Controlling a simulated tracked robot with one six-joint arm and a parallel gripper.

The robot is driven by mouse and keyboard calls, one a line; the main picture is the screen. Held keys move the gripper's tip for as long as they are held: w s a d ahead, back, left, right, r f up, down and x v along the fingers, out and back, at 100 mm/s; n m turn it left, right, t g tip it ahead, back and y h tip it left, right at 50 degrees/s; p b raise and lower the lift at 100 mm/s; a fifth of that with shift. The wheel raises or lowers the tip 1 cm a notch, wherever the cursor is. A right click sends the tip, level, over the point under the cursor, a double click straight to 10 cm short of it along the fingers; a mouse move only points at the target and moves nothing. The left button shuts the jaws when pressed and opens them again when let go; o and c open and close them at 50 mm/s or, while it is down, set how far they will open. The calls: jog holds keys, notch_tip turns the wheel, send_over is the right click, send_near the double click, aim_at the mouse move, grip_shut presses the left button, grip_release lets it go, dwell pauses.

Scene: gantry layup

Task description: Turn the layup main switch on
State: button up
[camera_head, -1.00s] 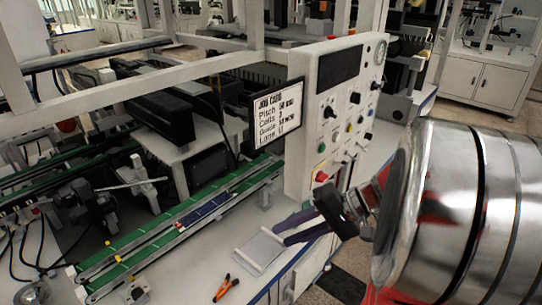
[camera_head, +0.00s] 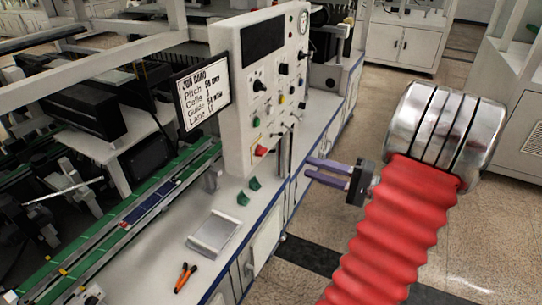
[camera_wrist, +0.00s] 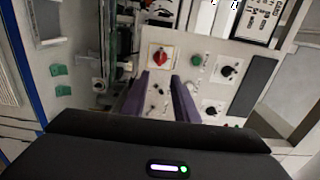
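The control panel (camera_head: 262,95) stands upright on the bench in the head view, with several knobs, buttons and small toggles on its face. A red knob (camera_head: 261,151) sits low on it. In the wrist view a red rotary knob (camera_wrist: 160,54) on a pale plate with a yellowish edge lies just beyond my fingers. No label is readable, so I cannot tell which control is the main switch. My gripper (camera_head: 308,171) is open and empty, to the right of the panel's lower part. Its two purple fingers show in the wrist view (camera_wrist: 160,85), apart from the panel.
A job card (camera_head: 202,95) is mounted left of the panel. A green conveyor (camera_head: 113,223) runs along the bench. A grey tray (camera_head: 214,234), orange-handled pliers (camera_head: 184,278) and green pieces (camera_head: 254,183) lie on the benchtop. The floor (camera_head: 330,235) to the right is clear.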

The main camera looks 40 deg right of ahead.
aim_at(265, 153)
jog(key=x, duration=1.4)
jog(key=shift+c, duration=0.2)
